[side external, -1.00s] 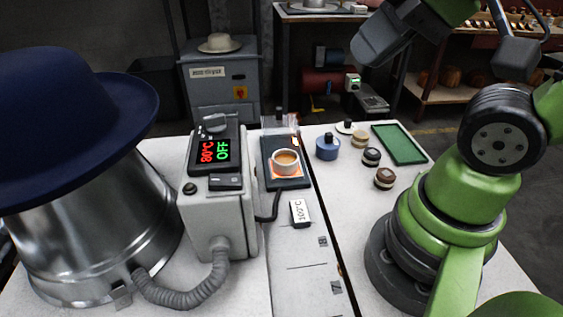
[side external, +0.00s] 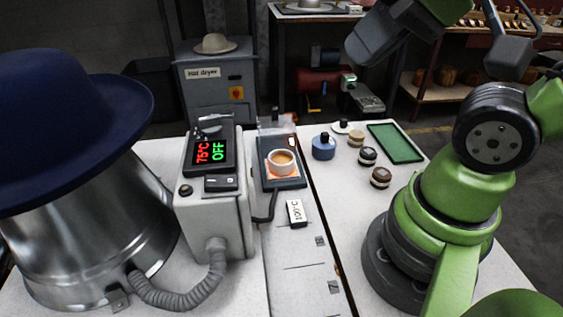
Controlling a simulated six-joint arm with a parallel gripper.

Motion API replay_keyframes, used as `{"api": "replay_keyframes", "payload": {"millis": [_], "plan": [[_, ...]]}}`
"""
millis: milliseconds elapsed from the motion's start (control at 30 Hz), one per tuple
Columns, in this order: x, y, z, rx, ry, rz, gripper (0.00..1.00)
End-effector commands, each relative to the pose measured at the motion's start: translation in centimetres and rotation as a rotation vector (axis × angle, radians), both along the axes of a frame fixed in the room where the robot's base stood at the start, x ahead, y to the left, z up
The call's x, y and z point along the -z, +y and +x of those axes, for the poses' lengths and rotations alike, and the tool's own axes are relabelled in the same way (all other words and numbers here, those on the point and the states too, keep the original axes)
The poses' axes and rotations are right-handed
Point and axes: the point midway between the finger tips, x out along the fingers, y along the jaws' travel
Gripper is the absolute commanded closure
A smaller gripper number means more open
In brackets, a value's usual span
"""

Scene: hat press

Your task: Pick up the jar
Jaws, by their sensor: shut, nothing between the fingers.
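No single thing is plainly marked as the jar. A squat blue jar-like container (side external: 324,148) with a dark knob stands upright on the white table, right of the hot plate. Small round containers stand near it: a tan one (side external: 356,138), a dark one with a pale band (side external: 368,156) and a brown-topped one (side external: 381,177). A white cup (side external: 281,162) with orange-brown contents sits on the dark hot plate (side external: 290,184). Parts of my arm show at the top and right, but no gripper fingers can be made out. Nothing touches the blue container.
A green tray (side external: 396,144) lies behind the small containers. A grey control box (side external: 214,215) reads 75°C and OFF. A metal drum (side external: 80,250) bears a large blue hat (side external: 70,120) at left. The white table (side external: 345,210) is clear before the containers.

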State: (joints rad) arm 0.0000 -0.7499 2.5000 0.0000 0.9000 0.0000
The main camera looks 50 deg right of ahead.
Motion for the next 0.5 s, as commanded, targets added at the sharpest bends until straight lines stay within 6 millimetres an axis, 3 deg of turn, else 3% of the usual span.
{"api": "replay_keyframes", "payload": {"millis": [200, 267, 500], "plan": [[0.00, 0.00, 0.00, 0.000, 0.000, 0.000, 1.00], [0.00, 0.00, 0.00, 0.000, 0.000, 0.000, 0.89], [0.00, 0.00, 0.00, 0.000, 0.000, 0.000, 0.33]]}}
